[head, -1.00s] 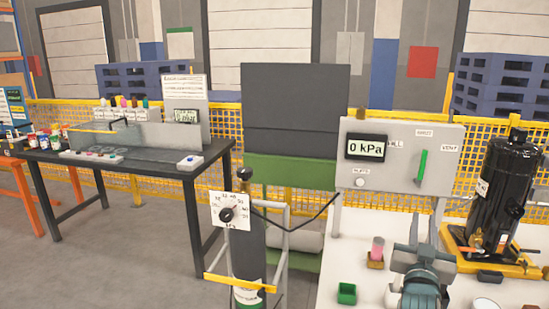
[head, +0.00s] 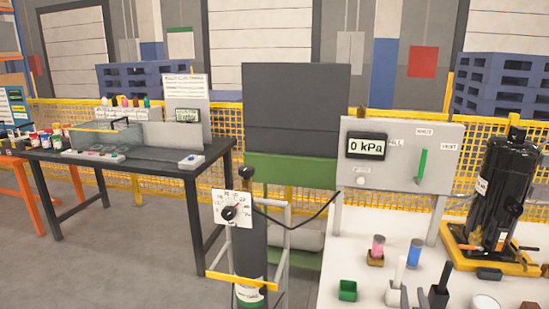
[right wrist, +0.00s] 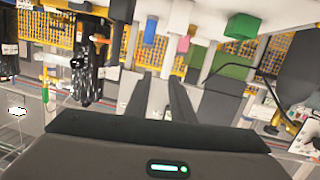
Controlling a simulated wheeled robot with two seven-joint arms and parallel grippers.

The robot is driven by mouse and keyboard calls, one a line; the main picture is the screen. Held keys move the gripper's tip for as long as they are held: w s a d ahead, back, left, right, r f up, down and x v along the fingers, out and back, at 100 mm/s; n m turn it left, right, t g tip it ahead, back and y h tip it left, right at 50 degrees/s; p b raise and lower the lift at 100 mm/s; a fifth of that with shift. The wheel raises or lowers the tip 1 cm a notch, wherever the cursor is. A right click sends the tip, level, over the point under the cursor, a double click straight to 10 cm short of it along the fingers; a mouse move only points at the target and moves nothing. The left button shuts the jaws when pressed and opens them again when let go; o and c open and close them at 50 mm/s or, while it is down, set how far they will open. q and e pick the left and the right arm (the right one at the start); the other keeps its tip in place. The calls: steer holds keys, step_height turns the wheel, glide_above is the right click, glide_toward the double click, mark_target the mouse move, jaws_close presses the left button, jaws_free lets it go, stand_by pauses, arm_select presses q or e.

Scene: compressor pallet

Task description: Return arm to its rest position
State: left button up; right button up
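My right gripper (head: 413,297) shows only by its dark fingertips at the bottom edge of the head view, low over the white bench. In the right wrist view its two dark fingers (right wrist: 160,78) stand apart with nothing seen between them, so it is open and empty. The rest of my right arm is out of the head view. My left gripper is in neither current view.
A gauge panel (head: 402,155) reads 0 kPa. A gas cylinder (head: 249,240) stands left of the bench.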

steer(key=s+a+f+n+g+y, duration=0.1)
steer(key=s+a+f+g+y, duration=0.15)
steer(key=s+f, duration=0.7)
steer(key=s+a+f+n+g+y, duration=0.15)
steer(key=s+a+f+g, duration=0.25)
steer(key=s+f, duration=0.5)
steer(key=s+a+f+n+g+y, duration=0.1)
steer(key=s+a+f+g, duration=0.1)
steer(key=s, duration=0.7)
steer(key=s+a+f+n+g+y, duration=0.1)
steer(key=s+a+f+n+g, duration=0.15)
steer(key=s, duration=0.75)
steer(key=s+a+x, duration=0.1)
steer(key=a+x, duration=0.1)
steer(key=x, duration=1.9)
arm_select(q)
steer(key=shift+w+d+r, duration=0.1)
steer(key=shift+d, duration=0.05)
arm_select(e)
steer(key=s+f+t, duration=0.1)
steer(key=s+f, duration=0.2)
steer(key=f, duration=1)
steer(key=shift+s+a+f+m+t+y, duration=0.2)
steer(key=shift+a+f+m+t+y, duration=0.1)
steer(key=shift+m, duration=0.1)
arm_select(q)
steer(key=shift+w, duration=0.1)
